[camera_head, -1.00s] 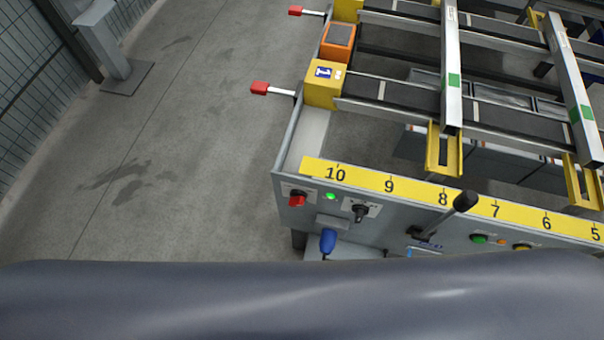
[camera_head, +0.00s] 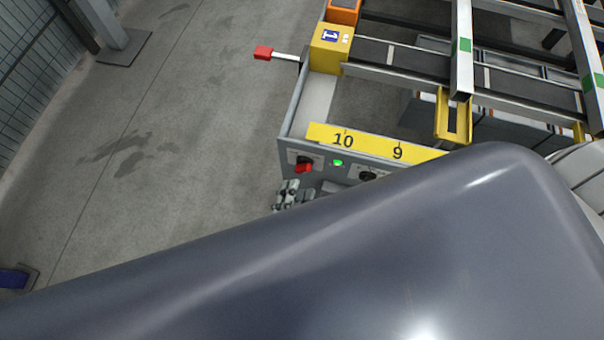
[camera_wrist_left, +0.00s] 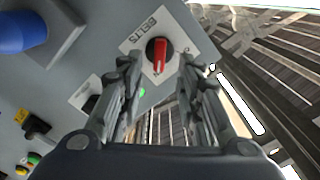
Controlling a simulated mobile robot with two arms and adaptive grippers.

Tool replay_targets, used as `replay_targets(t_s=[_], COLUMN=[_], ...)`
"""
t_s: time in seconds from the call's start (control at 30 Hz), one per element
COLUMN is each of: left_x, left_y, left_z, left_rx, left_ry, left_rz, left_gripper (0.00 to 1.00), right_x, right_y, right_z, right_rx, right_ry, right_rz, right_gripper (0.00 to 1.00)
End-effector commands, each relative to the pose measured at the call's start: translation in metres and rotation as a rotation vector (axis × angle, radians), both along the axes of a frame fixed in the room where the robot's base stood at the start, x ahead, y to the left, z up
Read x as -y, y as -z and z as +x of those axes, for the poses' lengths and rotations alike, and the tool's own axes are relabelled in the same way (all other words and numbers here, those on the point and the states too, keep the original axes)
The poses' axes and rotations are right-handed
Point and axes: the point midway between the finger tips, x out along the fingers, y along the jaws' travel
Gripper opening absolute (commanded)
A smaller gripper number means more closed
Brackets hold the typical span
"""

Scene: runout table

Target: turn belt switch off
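The belt switch (camera_head: 304,164) is a red knob on the grey front panel of the runout table, below the yellow scale's 10. In the left wrist view, the belt switch (camera_wrist_left: 159,54) sits on a white plate marked BELTS, with its handle roughly upright in that picture. My left gripper (camera_head: 290,190) shows just below the switch in the head view, partly hidden by my arm. In the wrist view, my left gripper (camera_wrist_left: 154,72) is open, its two fingers on either side of the switch in the picture. Contact cannot be made out. My right gripper is not in view.
A green light (camera_head: 338,162) glows right of the switch, with a black knob (camera_head: 368,176) farther right. In the wrist view, a blue connector (camera_wrist_left: 22,32) stands out from the panel. A red-tipped lever (camera_head: 264,53) sticks out left of the table. Open floor lies left.

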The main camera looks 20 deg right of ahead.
Motion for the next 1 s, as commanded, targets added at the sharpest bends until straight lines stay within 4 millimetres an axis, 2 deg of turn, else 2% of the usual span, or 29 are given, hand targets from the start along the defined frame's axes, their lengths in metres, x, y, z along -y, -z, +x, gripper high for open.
replay_targets(t_s=[0.1,0.3,0.67,0.7,0.83,1.0], left_x=[0.013,0.027,0.03,0.03,0.03,0.03], left_y=[0.002,0.002,0.001,0.001,0.001,0.001], left_z=[0.02,0.039,0.045,0.045,0.045,0.044], left_rx=[0.002,-0.002,-0.003,-0.003,-0.003,-0.003], left_ry=[0.0,0.0,0.0,0.0,0.0,0.0], left_rz=[-0.002,-0.001,0.0,0.0,0.0,0.0], left_gripper=[0.33,0.33,0.33,0.3,0.01,0.0], right_x=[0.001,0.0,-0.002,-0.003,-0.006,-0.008], right_y=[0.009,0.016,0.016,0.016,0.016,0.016], right_z=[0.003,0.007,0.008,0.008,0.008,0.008], right_rx=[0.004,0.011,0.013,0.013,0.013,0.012], right_ry=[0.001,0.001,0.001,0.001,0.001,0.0], right_rz=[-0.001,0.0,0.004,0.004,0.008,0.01], right_gripper=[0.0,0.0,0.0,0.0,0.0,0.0])
